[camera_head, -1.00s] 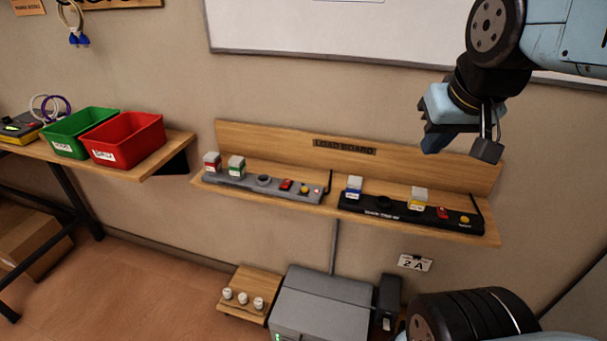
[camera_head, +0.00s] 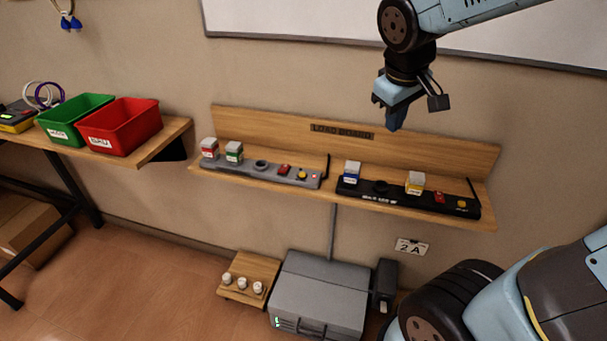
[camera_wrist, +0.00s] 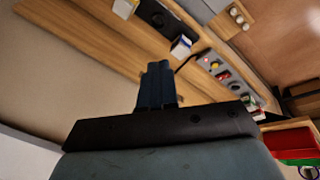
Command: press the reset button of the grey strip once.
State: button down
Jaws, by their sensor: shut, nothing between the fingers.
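The grey strip (camera_head: 240,170) lies on the left half of the load board shelf. It carries a red-labelled plug, a green-labelled plug, an empty round socket, a red switch (camera_head: 284,169) and a round yellow button (camera_head: 301,175) near its right end. I cannot read which control is marked reset. In the wrist view, the yellow button (camera_wrist: 215,65) shows to the right of the fingers. My gripper (camera_head: 393,124) is shut and empty, in the air above the load board and to the right of the grey strip, touching nothing. It also shows in the wrist view (camera_wrist: 159,68).
A black strip (camera_head: 400,197) with blue and yellow plugs sits right of the grey one on the wooden shelf. The load board's back panel (camera_head: 420,148) rises behind. Green (camera_head: 62,133) and red (camera_head: 120,139) bins stand left. A grey cabinet (camera_head: 320,290) is below.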

jog(key=w+a+f+n+h, duration=0.3)
jog(key=w+a+f+n, duration=0.35)
jog(key=w, duration=0.25)
jog(key=n+t+h, duration=0.2)
jog(key=n+t, duration=0.1)
jog(key=n, duration=0.3)
send_over(300, 176)
notch_tip(300, 176, down, 6)
jog(key=shift+d+r, duration=0.1)
jog(key=shift+f, duration=4.4)
jog(key=shift+f, duration=0.75)
jog(key=shift+r, duration=0.8)
jog(key=shift+r, duration=0.15)
